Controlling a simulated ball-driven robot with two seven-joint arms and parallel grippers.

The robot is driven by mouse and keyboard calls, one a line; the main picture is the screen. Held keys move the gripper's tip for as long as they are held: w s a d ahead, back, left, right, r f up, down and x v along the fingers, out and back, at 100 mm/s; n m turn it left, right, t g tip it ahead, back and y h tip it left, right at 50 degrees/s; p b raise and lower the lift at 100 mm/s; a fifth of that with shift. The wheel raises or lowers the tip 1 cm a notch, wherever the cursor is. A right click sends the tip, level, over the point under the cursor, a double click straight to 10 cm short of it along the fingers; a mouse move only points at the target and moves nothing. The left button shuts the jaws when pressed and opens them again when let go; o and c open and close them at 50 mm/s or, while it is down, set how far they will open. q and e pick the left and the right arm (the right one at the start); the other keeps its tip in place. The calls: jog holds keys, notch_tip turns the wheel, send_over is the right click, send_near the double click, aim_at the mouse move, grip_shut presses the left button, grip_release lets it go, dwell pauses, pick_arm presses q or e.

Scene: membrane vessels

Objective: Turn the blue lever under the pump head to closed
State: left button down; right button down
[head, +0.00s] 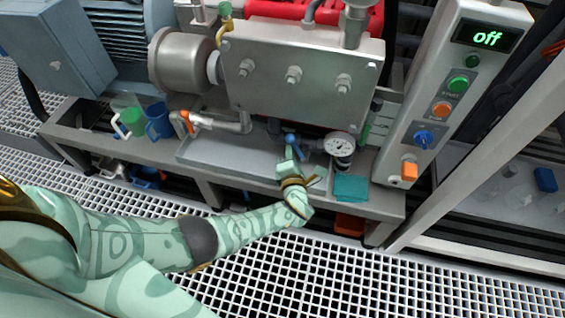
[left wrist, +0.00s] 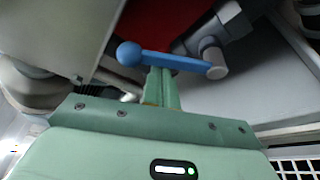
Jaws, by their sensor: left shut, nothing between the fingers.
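The blue lever (head: 291,139) sits below the steel pump head (head: 300,75), mostly hidden by my gripper in the head view. In the left wrist view the lever (left wrist: 175,61) lies across the picture, its ball end at left and its other end at a steel valve fitting (left wrist: 212,48) on the right. My left gripper (head: 290,158) is shut and empty, right at the lever. In the left wrist view its green fingers (left wrist: 160,86) reach up to the lever's middle; I cannot tell whether they touch it. My right gripper is in neither view.
A pressure gauge (head: 340,145) stands just right of the lever. An orange-handled pipe valve (head: 187,122) and green and blue mugs (head: 158,121) are to the left. A teal cloth (head: 351,188) lies on the bench. The control panel (head: 450,95) at right reads "off".

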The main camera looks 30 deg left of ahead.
aim_at(300, 153)
pick_arm(q)
jog(key=m, duration=0.1)
jog(key=d+m, duration=0.1)
jog(key=d+r+m, duration=0.1)
jog(key=shift+w+t+y, duration=0.3)
jog(key=shift+t+y, duration=0.1)
jog(key=shift+d+r, duration=0.1)
jog(key=shift+d, duration=0.15)
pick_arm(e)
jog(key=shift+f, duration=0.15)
pick_arm(q)
jog(key=shift+w+d, duration=0.1)
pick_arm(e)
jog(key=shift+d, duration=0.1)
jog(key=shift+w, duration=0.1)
